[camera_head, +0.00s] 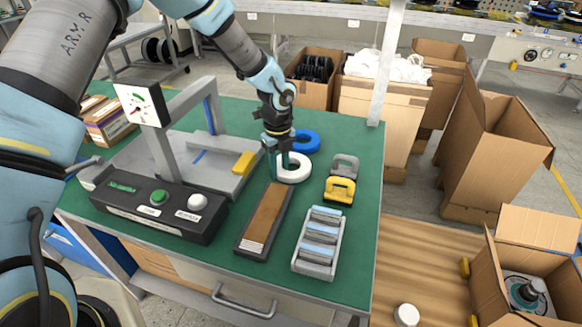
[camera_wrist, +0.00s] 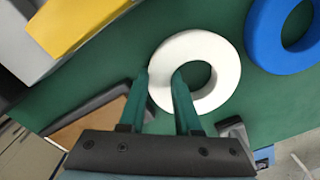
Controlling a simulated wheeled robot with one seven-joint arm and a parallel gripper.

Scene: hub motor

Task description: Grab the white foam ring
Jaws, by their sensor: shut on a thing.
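The white foam ring (camera_head: 293,170) lies flat on the green table, in front of the blue ring (camera_head: 306,140). My gripper (camera_head: 278,172) reaches down from above at the ring's left side, and its dark green fingers are shut on the ring's band. In the wrist view the white ring (camera_wrist: 216,56) sits at the fingertips. One finger is outside the ring and the other is in its hole, with the left part of the band between my fingers (camera_wrist: 160,78). The blue ring (camera_wrist: 278,40) lies apart at the upper right.
A grey fixture (camera_head: 165,145) with a yellow block (camera_head: 243,163) stands left. A button box (camera_head: 150,203), a brown-topped block (camera_head: 264,222) and a grey roller tray (camera_head: 320,243) lie in front. Grey (camera_head: 345,163) and yellow (camera_head: 340,190) handled pieces lie right. Cardboard boxes (camera_head: 500,150) stand beyond the table.

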